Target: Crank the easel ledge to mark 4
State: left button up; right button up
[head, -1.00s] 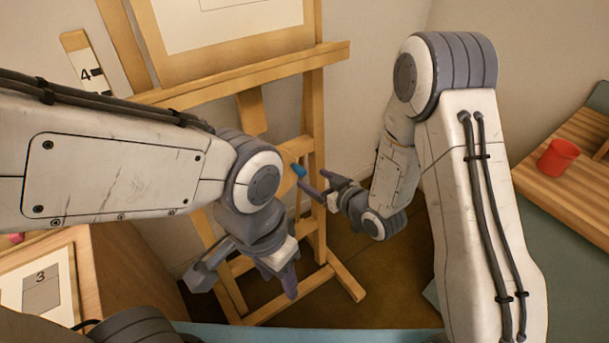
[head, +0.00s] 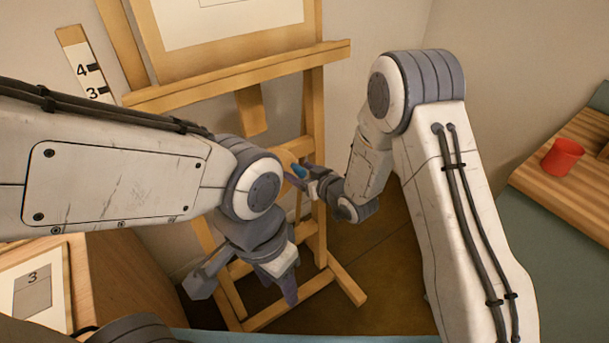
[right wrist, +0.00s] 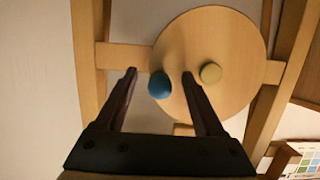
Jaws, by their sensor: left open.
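The easel ledge (head: 240,73) is a wooden bar across the easel under a framed sheet. A scale strip (head: 78,52) showing marks 4 and 3 stands left of it; its lower part is hidden by my left arm. The crank is a round wooden disc (right wrist: 225,45) with a blue knob (right wrist: 159,86) and a pale centre hub (right wrist: 210,73). The blue knob also shows in the head view (head: 299,170). My left gripper (head: 245,285) is open and empty, low before the easel.
Floor (head: 385,270) shows between the easel and my right arm.

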aim_at(277, 159)
grip_shut()
jog(key=shift+s+a+r+p, duration=0.1)
jog(key=shift+a+r+p, duration=0.2)
jog(key=shift+r, duration=0.25)
jog(key=shift+s+a+r+p, duration=0.2)
jog(key=shift+r+p, duration=0.2)
jog(key=shift+r, duration=0.2)
jog(key=shift+s+a+r+p, duration=0.1)
jog(key=shift+a+r+p, duration=0.2)
jog(key=shift+r, duration=0.25)
jog(key=shift+d+f, duration=0.1)
jog(key=shift+s+a+r+p, duration=0.25)
jog(key=shift+s+a+r, duration=0.2)
jog(key=shift+a, duration=0.2)
jog(key=shift+s+a+r+p, duration=0.2)
jog(key=shift+s+a+r, duration=0.1)
jog(key=shift+a+r, duration=0.25)
jog(key=shift+s+a, duration=0.1)
jog(key=shift+a, duration=0.05)
jog(key=shift+f, duration=0.1)
